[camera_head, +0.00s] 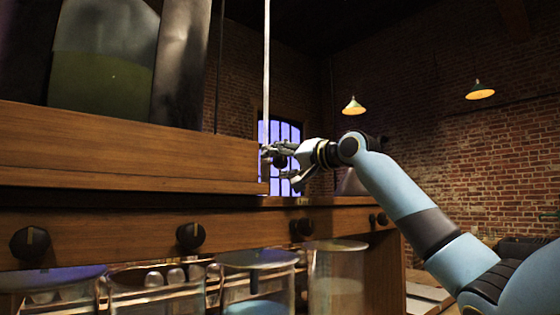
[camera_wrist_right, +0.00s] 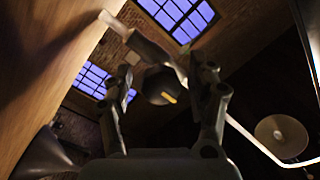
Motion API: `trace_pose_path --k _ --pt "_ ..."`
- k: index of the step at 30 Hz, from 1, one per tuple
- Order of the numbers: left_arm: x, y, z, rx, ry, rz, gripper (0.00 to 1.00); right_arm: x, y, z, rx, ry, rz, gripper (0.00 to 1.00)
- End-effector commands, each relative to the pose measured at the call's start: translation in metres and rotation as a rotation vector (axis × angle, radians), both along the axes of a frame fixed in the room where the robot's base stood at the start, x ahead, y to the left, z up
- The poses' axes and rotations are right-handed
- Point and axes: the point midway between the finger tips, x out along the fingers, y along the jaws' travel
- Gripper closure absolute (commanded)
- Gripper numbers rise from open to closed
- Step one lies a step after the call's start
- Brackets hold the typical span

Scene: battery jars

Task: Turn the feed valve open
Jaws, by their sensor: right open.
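The feed valve appears to be the dark round knob (camera_head: 280,161) at the right end of the wooden upper ledge, by the foot of a thin pale pipe (camera_head: 266,75). In the right wrist view it is a black knob (camera_wrist_right: 160,86) with a yellow mark, on a dark fitting along the pale pipe (camera_wrist_right: 113,22). My right gripper (camera_head: 281,165) is open, its fingers on either side of the knob; the wrist view shows the two fingers (camera_wrist_right: 164,78) flanking it. Whether they touch it I cannot tell. My left gripper is not in view.
A large jar with greenish liquid (camera_head: 100,82) stands on the wooden ledge (camera_head: 120,150) at left. Several black knobs (camera_head: 190,236) line the lower wooden rail. Glass jars (camera_head: 335,280) stand below it.

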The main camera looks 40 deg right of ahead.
Motion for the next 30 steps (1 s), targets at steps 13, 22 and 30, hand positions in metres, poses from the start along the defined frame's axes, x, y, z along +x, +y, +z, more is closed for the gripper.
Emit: trace_pose_path --k 13,22,30 --pt "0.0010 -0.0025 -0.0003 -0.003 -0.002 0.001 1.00 -0.0001 -0.0001 -0.0001 0.000 0.000 0.000 0.73" --pt "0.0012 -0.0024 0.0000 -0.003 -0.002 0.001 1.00 -0.0002 -0.0002 0.0000 -0.001 0.000 0.000 1.00" --pt "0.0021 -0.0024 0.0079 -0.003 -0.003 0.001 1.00 -0.0001 -0.0003 0.0017 -0.063 -0.004 0.000 1.00"
